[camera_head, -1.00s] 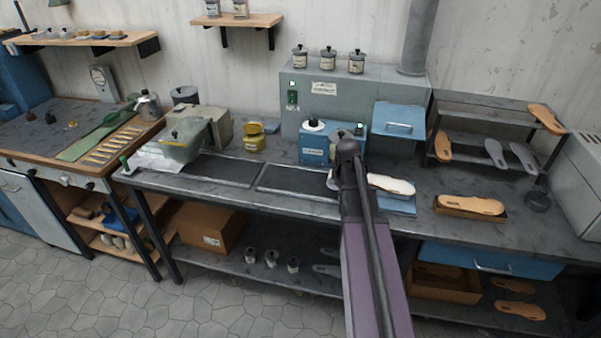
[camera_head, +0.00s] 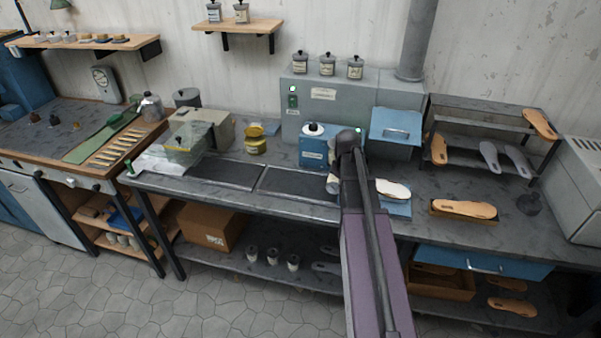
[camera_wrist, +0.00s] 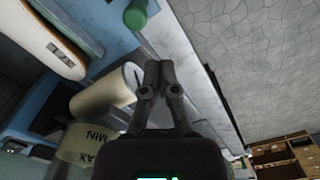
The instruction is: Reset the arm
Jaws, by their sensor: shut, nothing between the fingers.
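My arm rises from the bottom of the head view, its dark elbow in front of the workbench (camera_head: 300,205); my gripper is hidden behind it there. In the wrist view my gripper (camera_wrist: 158,68) is shut, its two dark fingers together at the tips, with nothing between them. A cream cylinder (camera_wrist: 103,92) lies just left of the fingers in that picture; I cannot tell whether they touch. A pale sole (camera_wrist: 45,42) is at the upper left; in the head view a white sole (camera_head: 393,188) lies on a blue pad right of my arm.
A blue box (camera_head: 314,152) with a white knob stands close behind my arm. A grey machine (camera_head: 330,105) backs the bench. A sole rack (camera_head: 480,110) and tan sole (camera_head: 465,209) are to the right. A jar marked MIN and MAX (camera_wrist: 85,145) is near my gripper. Open floor lies in front.

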